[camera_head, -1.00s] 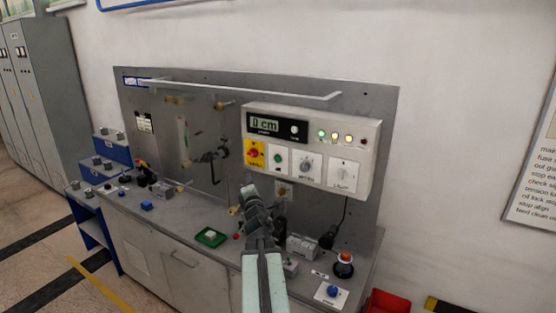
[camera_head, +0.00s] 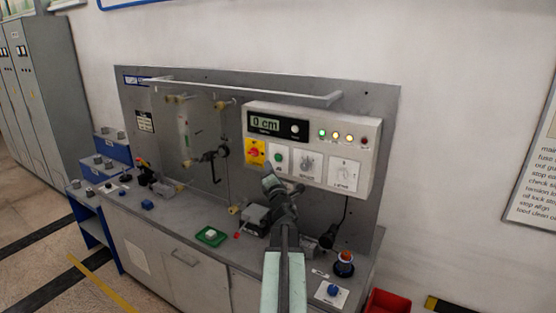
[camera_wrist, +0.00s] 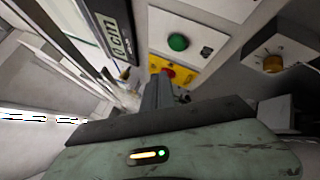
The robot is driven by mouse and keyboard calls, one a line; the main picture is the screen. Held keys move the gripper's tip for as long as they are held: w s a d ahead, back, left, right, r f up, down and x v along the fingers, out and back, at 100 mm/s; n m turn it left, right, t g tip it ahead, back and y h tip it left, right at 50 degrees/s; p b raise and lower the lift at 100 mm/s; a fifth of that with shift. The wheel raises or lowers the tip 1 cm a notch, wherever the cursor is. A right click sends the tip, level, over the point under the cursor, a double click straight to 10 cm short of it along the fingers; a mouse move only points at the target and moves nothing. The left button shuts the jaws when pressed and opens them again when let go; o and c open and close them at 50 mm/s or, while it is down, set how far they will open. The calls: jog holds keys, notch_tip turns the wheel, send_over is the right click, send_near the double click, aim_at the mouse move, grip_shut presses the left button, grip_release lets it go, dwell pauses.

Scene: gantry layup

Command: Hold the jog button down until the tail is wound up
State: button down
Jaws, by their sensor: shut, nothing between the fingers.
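My gripper (camera_head: 269,174) is shut and empty, raised in front of the control box, just below its row of plates. It also shows in the wrist view (camera_wrist: 158,85), with its tips near the red knob on the yellow plate. A green button (camera_head: 278,158) sits on a white plate of the box; in the wrist view the green button (camera_wrist: 178,42) is above and slightly right of the fingertips. I see no contact with it. The display (camera_head: 265,123) reads 0 cm. I cannot make out which button is the jog button, and the tail is not clearly identifiable.
A red knob on a yellow plate (camera_head: 255,152) is left of the green button, and rotary knobs (camera_head: 307,164) are right of it. A blue button (camera_head: 332,290) and a dark-based orange button (camera_head: 344,263) stand on the bench. A bar (camera_head: 245,91) juts above the box.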

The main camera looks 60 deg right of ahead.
aim_at(278, 158)
jog(key=shift+d, duration=1.8)
jog(key=shift+d, duration=0.1)
dwell(0.5)
jog(key=shift+d, duration=0.3)
